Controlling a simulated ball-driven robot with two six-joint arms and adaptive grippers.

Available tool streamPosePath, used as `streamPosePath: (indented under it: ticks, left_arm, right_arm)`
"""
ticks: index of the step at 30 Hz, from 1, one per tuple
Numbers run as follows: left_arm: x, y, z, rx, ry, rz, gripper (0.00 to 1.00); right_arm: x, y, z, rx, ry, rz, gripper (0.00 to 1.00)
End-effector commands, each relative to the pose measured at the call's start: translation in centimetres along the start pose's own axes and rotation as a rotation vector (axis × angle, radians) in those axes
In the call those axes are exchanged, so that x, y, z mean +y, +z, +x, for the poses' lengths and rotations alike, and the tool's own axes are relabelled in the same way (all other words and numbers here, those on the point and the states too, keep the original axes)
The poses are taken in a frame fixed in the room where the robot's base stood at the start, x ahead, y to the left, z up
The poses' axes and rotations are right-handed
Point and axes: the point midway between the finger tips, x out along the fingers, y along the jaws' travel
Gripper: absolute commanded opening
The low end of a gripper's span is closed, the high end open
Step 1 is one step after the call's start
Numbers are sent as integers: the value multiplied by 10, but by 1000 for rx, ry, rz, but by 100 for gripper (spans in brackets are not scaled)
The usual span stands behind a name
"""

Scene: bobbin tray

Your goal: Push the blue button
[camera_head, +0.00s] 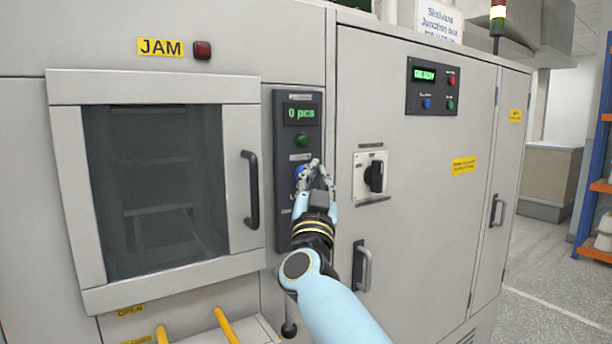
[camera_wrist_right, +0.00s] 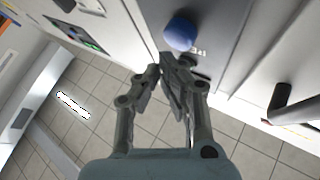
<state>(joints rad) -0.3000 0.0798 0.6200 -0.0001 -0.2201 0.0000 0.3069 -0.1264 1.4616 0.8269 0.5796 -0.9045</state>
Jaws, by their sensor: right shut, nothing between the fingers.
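A blue button (camera_head: 298,170) sits on the dark vertical control panel beside the windowed door, partly covered by my right gripper (camera_head: 317,172). In the right wrist view the blue button (camera_wrist_right: 180,34) is a large round dome just beyond the fingertips. My right gripper (camera_wrist_right: 164,70) is shut and empty, its tips close to the button. I cannot tell whether they touch it. A second, smaller blue button (camera_head: 427,104) is on the panel at upper right. My left gripper is not in view.
The dark panel (camera_head: 284,215) also has a green "0 pcs" display (camera_head: 301,114) and a green button (camera_head: 301,139). A black rotary switch (camera_head: 375,176) is to the right. Door handles (camera_head: 252,190) and (camera_head: 362,268) project nearby. Yellow bars (camera_head: 227,326) stick out below.

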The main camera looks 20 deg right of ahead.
Motion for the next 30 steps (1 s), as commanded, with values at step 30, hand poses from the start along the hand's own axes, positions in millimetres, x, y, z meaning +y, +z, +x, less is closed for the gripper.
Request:
streamPosePath:
  ticks: [30]
  left_arm:
    - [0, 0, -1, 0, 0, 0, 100]
  right_arm:
    - [-5, 5, 8, 0, 0, 0, 0]
